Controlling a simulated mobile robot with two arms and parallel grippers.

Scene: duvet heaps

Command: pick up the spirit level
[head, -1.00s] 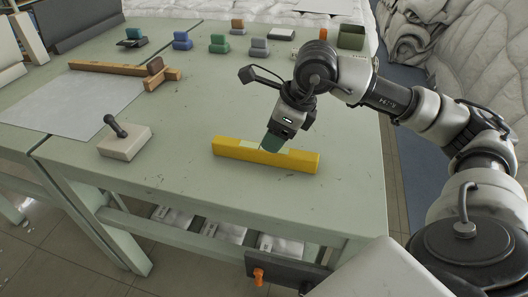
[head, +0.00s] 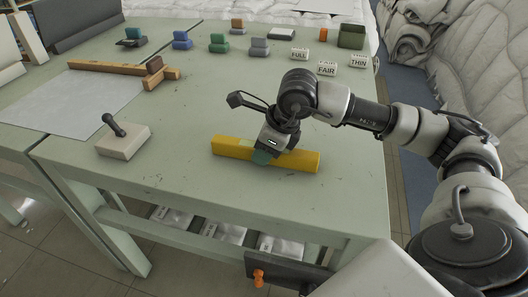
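The spirit level is a yellow bar (head: 300,161) lying flat near the front edge of the pale green table, with a pale green patch near its middle. My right gripper (head: 262,157) reaches down over the middle of the bar. A green fingertip overlaps the bar's front side and top. The other finger is hidden, so I cannot tell whether the gripper is open or shut on the bar. The bar lies on the table. My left gripper is not in view.
A white block with a black handle (head: 124,141) stands left of the bar. A wooden T-shaped piece (head: 110,69) lies beside a grey sheet (head: 65,103). Coloured blocks and labelled cards, such as FAIR (head: 327,69), stand at the back. The table (head: 200,110) around the bar is clear.

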